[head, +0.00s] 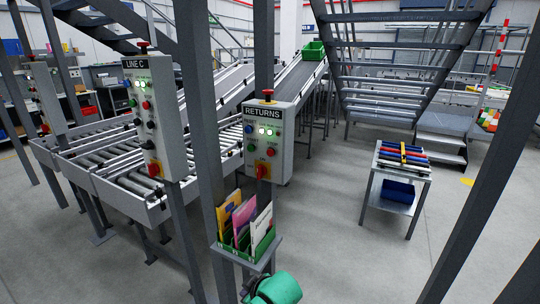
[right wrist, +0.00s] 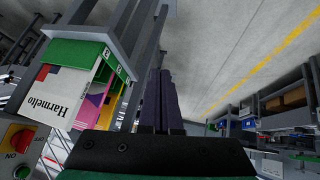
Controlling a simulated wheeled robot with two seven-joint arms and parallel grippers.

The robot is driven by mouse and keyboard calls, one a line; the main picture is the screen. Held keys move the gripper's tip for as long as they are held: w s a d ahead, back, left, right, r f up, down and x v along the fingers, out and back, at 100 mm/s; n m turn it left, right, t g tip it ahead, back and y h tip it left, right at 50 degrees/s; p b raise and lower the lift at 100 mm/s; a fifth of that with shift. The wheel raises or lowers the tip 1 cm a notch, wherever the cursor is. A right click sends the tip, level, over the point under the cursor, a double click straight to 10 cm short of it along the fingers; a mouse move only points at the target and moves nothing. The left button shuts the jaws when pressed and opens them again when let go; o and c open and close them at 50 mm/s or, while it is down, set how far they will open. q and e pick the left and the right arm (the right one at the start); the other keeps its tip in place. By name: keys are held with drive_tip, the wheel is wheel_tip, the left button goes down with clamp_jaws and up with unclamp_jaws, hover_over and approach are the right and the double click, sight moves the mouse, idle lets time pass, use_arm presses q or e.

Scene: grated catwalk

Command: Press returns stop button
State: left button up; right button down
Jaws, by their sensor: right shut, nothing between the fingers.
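The grey RETURNS box (head: 268,140) is fixed to a post in the middle of the head view. It has a red mushroom button (head: 267,94) on top, two lit green lamps, blue and green buttons, a red front button (head: 271,152) and a red-and-yellow switch (head: 262,171). My right gripper (head: 252,284) is low, below the box and the document holder, apart from the buttons. In the right wrist view its dark fingers (right wrist: 166,98) are together and empty. Part of the box, with a red knob on yellow (right wrist: 15,137), shows at the left edge. My left gripper is out of view.
A green-trimmed holder with envelopes (head: 246,228) hangs below the box, close to my right gripper. The LINE C box (head: 155,110) and roller conveyors stand left. A small cart (head: 398,170) stands right. Steel posts frame the space; floor between is clear.

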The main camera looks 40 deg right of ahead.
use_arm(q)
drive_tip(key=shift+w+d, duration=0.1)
use_arm(e)
drive_tip(key=w+d+r+t+h, duration=0.3)
drive_tip(key=w+d+r, duration=0.2)
drive_tip(key=r, duration=0.3)
drive_tip(key=w+d+r+m+t+h, duration=0.1)
drive_tip(key=w+d+r+t+h, duration=0.2)
drive_tip(key=r, duration=0.5)
drive_tip(key=w+d+r+m+t+h, duration=0.1)
drive_tip(key=w+d+r+t+h, duration=0.2)
drive_tip(key=w+d+r, duration=0.5)
drive_tip(key=shift+d+t+h, duration=0.4)
drive_tip(key=shift+d+t, duration=0.3)
drive_tip(key=shift+t, duration=0.1)
